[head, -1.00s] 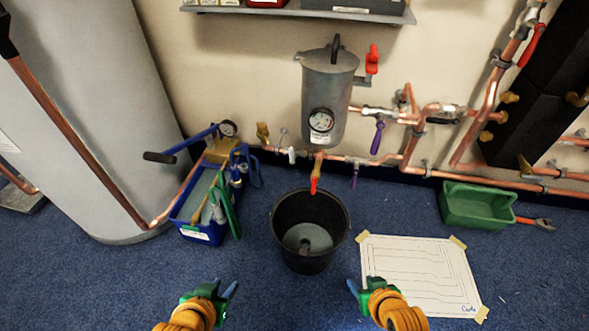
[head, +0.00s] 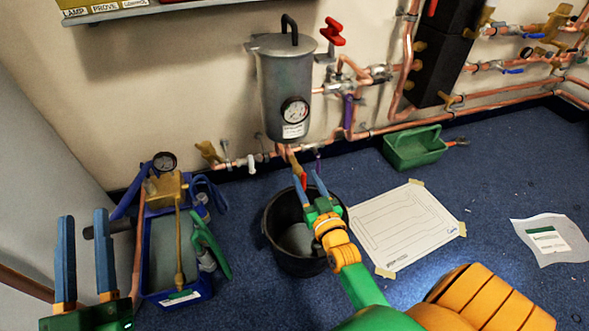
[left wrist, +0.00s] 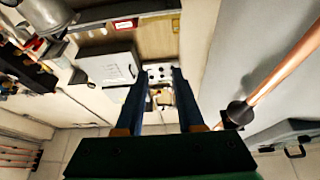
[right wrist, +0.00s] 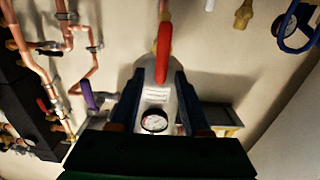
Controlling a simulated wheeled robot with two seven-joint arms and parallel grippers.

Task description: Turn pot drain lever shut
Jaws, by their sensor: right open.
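The grey pot (head: 284,95) hangs on the wall with a round gauge on its front. Its brass drain valve is below, with a red drain lever (head: 303,180) pointing down; the lever also shows in the right wrist view (right wrist: 163,55). My right gripper (head: 309,182) is open at the lever, above the black bucket. In the right wrist view the lever appears between the fingertips (right wrist: 154,75); I cannot tell whether they touch it. My left gripper (head: 84,218) is open and empty at the lower left, away from the pot. It also shows in the left wrist view (left wrist: 155,70).
The black bucket (head: 270,230) stands under the drain. A blue tray (head: 205,286) with a pump and tools is to its left. A green tray (head: 400,157) and a paper drawing (head: 405,225) lie right. Copper pipes (head: 380,128) run along the wall.

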